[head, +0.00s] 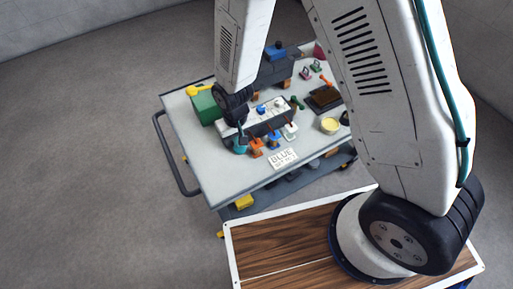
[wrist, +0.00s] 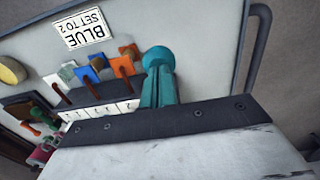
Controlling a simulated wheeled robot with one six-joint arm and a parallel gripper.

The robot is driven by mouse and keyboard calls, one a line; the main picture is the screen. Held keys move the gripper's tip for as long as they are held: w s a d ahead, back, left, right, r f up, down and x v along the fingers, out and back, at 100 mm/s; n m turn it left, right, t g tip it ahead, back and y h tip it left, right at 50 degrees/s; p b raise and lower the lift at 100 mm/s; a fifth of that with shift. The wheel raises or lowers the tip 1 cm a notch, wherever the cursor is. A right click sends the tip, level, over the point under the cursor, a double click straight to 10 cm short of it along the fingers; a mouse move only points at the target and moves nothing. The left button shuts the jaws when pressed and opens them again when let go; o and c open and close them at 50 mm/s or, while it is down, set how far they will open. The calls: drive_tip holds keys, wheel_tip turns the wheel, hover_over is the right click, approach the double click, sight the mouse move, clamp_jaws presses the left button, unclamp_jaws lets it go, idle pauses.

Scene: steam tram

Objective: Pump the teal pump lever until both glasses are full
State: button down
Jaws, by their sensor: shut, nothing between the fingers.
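The teal pump lever (head: 240,148) stands at the left end of a row of coloured levers at the front of a dark box. In the wrist view the teal lever (wrist: 158,72) shows a round knob on a tapered stem, its lower part hidden behind a dark edge. My gripper (head: 242,136) is shut and empty, right above or beside the teal lever. I cannot tell whether they touch. The fingertips are not clear in the wrist view. I cannot make out two glasses or their filling in either view.
Orange (head: 256,147), blue (head: 274,139) and white (head: 290,130) levers stand close to the right. A card (head: 283,158) reading "BLUE SET TO 2" lies in front. A green block (head: 206,108) is behind left. The cart top (head: 215,172) is bare at front left.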

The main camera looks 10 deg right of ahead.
drive_tip(key=shift+f, duration=0.8)
drive_tip(key=shift+r, duration=1.95)
wheel_tip(320, 180, up, 7)
drive_tip(key=s+d+r+m, duration=0.1)
drive_tip(key=s+d+r, duration=0.5)
drive_tip(key=r, duration=0.3)
drive_tip(key=s+d+r+m+t, duration=0.1)
drive_tip(key=s+d+r, duration=0.6)
drive_tip(key=d+r, duration=0.1)
drive_tip(key=s+d+r+m, duration=0.1)
drive_tip(key=s+d+r, duration=0.5)
drive_tip(key=r, duration=0.4)
drive_tip(key=shift+s+d+r, duration=0.25)
drive_tip(key=shift+d+r, duration=0.15)
drive_tip(key=shift+d, duration=0.05)
